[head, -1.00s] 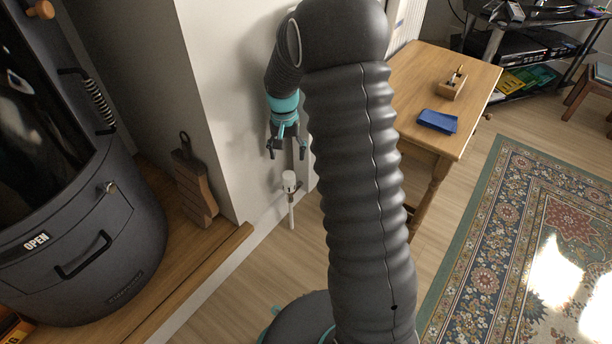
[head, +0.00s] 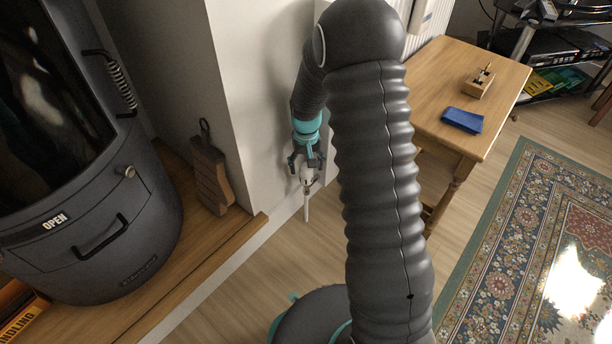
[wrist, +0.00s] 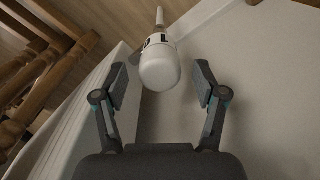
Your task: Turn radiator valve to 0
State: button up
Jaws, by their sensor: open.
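The radiator valve (wrist: 159,66) is a white rounded knob with dark marks on its collar, on a thin white pipe (wrist: 160,18). I cannot read the marks. In the head view the valve (head: 307,174) is low by the white wall, partly hidden by my gripper (head: 306,168). In the wrist view my gripper (wrist: 162,84) is open, with one finger on each side of the knob and a visible gap on both sides. The fingers do not appear to touch it.
A wooden table (head: 440,95) with a blue case (head: 462,120) stands right of my arm. The white wall (head: 262,90) is close beside the gripper. A dark stove (head: 90,200) and a wooden board (head: 211,176) are at left. A patterned rug (head: 520,250) lies at right.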

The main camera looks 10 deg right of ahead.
aim_at(306, 174)
jog(key=shift+f, duration=2.15)
jog(key=c, duration=1.2)
jog(key=shift+o, duration=0.2)
jog(key=shift+m, duration=0.8)
jog(key=o, duration=1.2)
jog(key=shift+c, duration=0.2)
jog(key=shift+r, duration=0.1)
notch_tip(306, 174, up, 12)
jog(key=shift+f, duration=0.1)
